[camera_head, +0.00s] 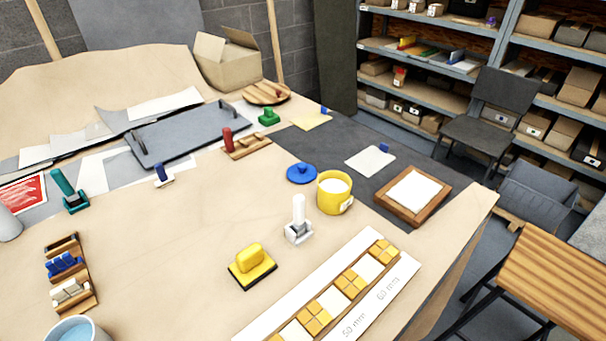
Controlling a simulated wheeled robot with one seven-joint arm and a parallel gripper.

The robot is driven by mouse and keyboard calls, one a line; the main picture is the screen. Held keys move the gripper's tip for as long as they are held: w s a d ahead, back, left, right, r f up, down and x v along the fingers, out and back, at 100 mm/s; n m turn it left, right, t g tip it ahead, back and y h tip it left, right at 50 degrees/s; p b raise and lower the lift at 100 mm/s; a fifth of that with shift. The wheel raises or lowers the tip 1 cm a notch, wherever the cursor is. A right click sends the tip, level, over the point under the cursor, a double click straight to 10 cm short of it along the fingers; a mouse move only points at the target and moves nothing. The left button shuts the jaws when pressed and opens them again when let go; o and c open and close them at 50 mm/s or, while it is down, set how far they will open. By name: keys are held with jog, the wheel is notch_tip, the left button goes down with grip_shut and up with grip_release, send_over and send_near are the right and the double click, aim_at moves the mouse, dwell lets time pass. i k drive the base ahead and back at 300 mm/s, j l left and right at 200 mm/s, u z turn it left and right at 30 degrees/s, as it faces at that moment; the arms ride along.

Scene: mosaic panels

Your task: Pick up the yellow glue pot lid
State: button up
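A yellow pot (334,194) with white content stands open on the table, right of centre. A round blue lid with a small knob (301,173) lies flat on the table just left of and behind the pot, apart from it. I see no yellow lid; the only lid-like disc beside the pot is blue. My gripper is not in view.
A white-handled tool (298,223) stands in front of the pot, and a yellow block with a black base (252,264) lies nearer. A tile strip (351,287) runs along the front right. A wooden frame (413,194) lies right of the pot. The table's middle left is mostly clear.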

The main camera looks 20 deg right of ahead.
aim_at(301, 172)
jog(key=i+j+u, duration=0.2)
jog(key=i+j, duration=0.25)
jog(key=i+j+u, duration=0.25)
jog(key=i, duration=0.4)
